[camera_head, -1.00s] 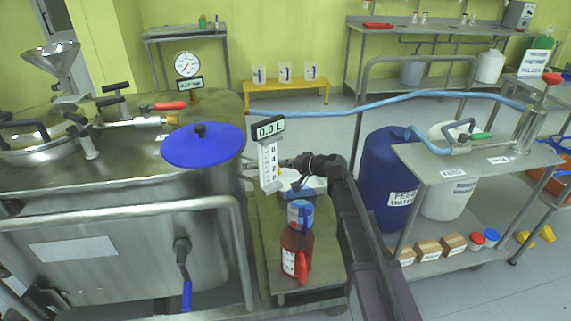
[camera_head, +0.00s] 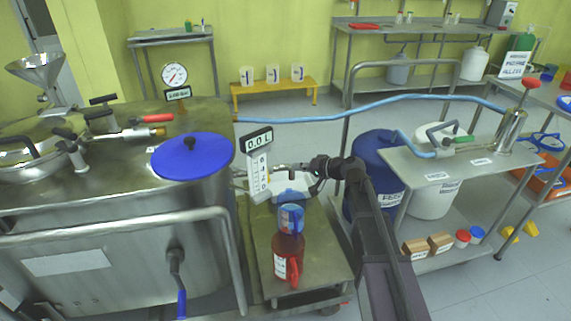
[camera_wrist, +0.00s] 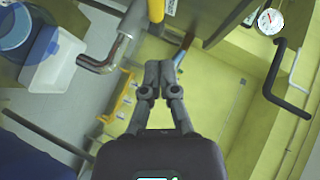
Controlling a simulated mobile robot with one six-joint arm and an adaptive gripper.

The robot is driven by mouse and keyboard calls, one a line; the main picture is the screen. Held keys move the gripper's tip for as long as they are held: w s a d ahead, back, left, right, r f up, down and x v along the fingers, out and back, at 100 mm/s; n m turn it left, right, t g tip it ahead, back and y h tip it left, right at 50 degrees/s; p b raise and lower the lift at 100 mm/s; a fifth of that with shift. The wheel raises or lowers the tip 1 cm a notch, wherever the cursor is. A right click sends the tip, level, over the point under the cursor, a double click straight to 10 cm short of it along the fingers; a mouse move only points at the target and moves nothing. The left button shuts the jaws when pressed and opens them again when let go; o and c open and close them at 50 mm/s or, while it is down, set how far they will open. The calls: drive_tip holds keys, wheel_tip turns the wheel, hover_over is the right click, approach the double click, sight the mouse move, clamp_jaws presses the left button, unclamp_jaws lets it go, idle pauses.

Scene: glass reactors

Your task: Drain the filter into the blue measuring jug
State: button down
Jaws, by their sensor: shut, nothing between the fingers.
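A steel vessel (camera_head: 110,245) with a blue lid (camera_head: 193,152) stands at the left in the head view; it may be the filter. A valve with a blue lever (camera_head: 181,300) hangs on its front. A blue container with a pale label (camera_head: 290,218), perhaps the blue measuring jug, shows directly above a red bottle (camera_head: 288,258) on a low steel cart; I cannot tell whether it stands on or behind it. My gripper (camera_head: 305,167) is beyond them, beside the level scale, pointing left. In the wrist view its fingers (camera_wrist: 158,75) are shut together and empty.
A display reading 0.0 L (camera_head: 257,141) tops the scale. A white tub (camera_head: 292,185) sits on the cart (camera_head: 325,265); a white tub also shows in the wrist view (camera_wrist: 52,68). A blue drum (camera_head: 375,165) and a steel trolley (camera_head: 410,165) stand right. A blue hose (camera_head: 370,105) crosses behind.

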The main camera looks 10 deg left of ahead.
drive_tip(key=shift+s+p+v, duration=0.2)
drive_tip(key=shift+p+v, duration=0.25)
drive_tip(key=shift+v, duration=1.6)
drive_tip(key=shift+a, duration=0.1)
drive_tip(key=s+d+f+g+h, duration=0.2)
drive_tip(key=s+d+f+h, duration=0.2)
drive_tip(key=s+d, duration=0.35)
drive_tip(key=s+d+f+g+h, duration=0.1)
drive_tip(key=s+d+f+h, duration=0.35)
drive_tip(key=s+d, duration=0.35)
drive_tip(key=s+d+f+g+h, duration=0.25)
drive_tip(key=s+d+h, duration=0.3)
drive_tip(key=d, duration=0.45)
wheel_tip(320, 180, up, 27)
drive_tip(key=p, duration=2.8)
drive_tip(key=shift+a+f+t+y, duration=0.2)
drive_tip(key=shift+t+y, duration=0.1)
drive_tip(key=shift+t, duration=0.15)
